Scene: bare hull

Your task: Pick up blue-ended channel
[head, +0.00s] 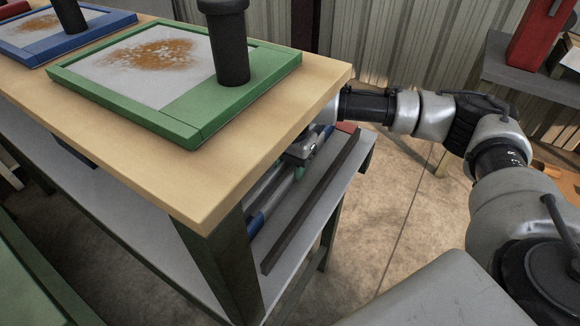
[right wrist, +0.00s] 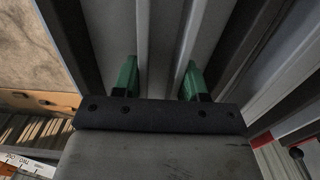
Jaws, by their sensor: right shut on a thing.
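The blue-ended channel (head: 257,222) is a long grey piece with a blue near end, lying along the lower shelf under the workbench top. My right gripper (head: 298,165) reaches in under the bench top from the right and is at the channel's grey length, beyond its blue end. In the right wrist view, the green fingertips of my right gripper (right wrist: 160,82) stand on both sides of a grey channel (right wrist: 160,45), shut on it. The blue end does not show there. The channel's far part is hidden by my gripper and the bench top. My left gripper is not in view.
A dark bar (head: 310,205) lies along the shelf's (head: 154,213) right edge, beside a red-ended piece (head: 347,127). The wooden bench top (head: 225,170) overhangs the shelf and carries a green tray (head: 190,130) with a black cylinder (head: 231,60). Floor is open right of the bench.

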